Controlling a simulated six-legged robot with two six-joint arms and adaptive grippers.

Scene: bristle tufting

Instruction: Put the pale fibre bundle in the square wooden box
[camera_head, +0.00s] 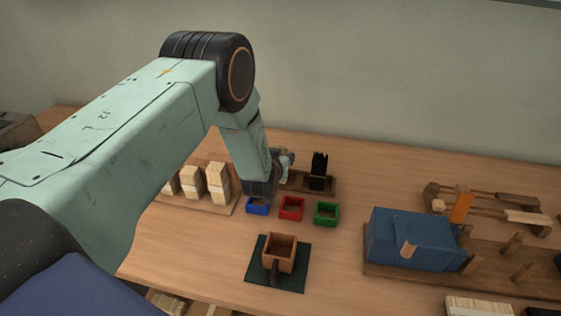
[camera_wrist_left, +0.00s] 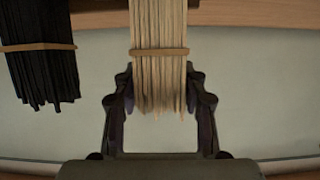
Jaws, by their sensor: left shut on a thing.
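The pale fibre bundle (camera_wrist_left: 160,45) stands between the two fingers of my left gripper (camera_wrist_left: 160,88) in the left wrist view, with a tan band around it. The left gripper is shut on it. In the head view, my left gripper (camera_head: 284,165) is at the bundle rack, behind the small coloured boxes, and my arm hides most of the bundle. The square wooden box (camera_head: 279,250) sits on a dark green mat (camera_head: 256,271) nearer to me, with its open top showing. My right gripper is not in view.
A black bundle (camera_head: 319,168) stands beside the pale one in the rack (camera_head: 328,188). Blue (camera_head: 257,208), red (camera_head: 291,212) and green (camera_head: 326,216) boxes lie between rack and mat. Wooden blocks (camera_head: 217,184) stand left; a blue machine (camera_head: 410,240) stands right.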

